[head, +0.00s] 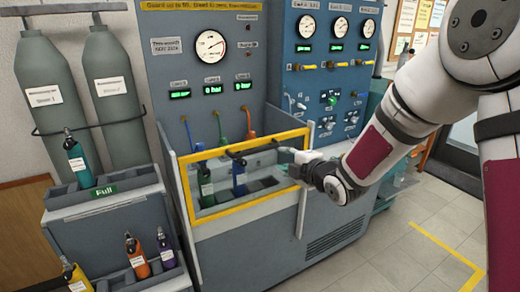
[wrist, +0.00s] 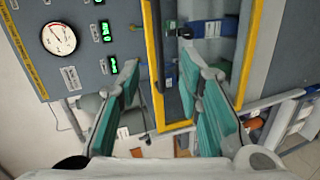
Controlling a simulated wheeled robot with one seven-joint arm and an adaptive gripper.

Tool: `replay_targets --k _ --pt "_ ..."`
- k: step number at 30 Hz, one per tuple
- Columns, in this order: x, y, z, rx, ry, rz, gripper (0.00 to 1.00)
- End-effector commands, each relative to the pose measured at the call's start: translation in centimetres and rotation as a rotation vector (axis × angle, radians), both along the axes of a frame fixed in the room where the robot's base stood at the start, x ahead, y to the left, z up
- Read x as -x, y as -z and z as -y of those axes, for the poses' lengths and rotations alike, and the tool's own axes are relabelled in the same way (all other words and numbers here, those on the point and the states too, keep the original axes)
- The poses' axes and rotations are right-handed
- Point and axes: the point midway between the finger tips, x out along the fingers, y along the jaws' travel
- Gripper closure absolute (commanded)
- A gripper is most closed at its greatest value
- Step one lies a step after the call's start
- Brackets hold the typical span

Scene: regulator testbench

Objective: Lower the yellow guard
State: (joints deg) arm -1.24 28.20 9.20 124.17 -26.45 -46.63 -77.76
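The yellow guard (head: 245,147) is a rectangular yellow frame with a clear middle, standing upright across the front of the bench bay. Its upper rail also shows in the wrist view (wrist: 152,62). Dark fittings sit along the upper part of the guard. My gripper (head: 292,161) is at the right end of the guard in the head view, close to its upper rail. In the wrist view my gripper's teal fingers (wrist: 160,72) are spread apart, with the upper rail showing between them. I cannot tell whether either finger touches the rail.
A green bottle (head: 207,188) and a blue bottle (head: 239,178) stand in the bay behind the guard. A gauge panel (head: 208,75) rises behind. A bottle rack (head: 105,208) is at left, with large grey cylinders (head: 112,90) behind it. Floor at right is clear.

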Motion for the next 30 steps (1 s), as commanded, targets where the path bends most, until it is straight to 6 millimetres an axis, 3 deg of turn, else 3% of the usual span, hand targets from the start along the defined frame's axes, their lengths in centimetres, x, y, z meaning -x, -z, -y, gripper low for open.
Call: replay_targets --k 11,30 --pt "-1.5 1.5 -2.9 0.016 -0.082 0.103 0.67" --pt "-10.5 3.8 -8.9 0.014 -0.080 0.100 0.67"
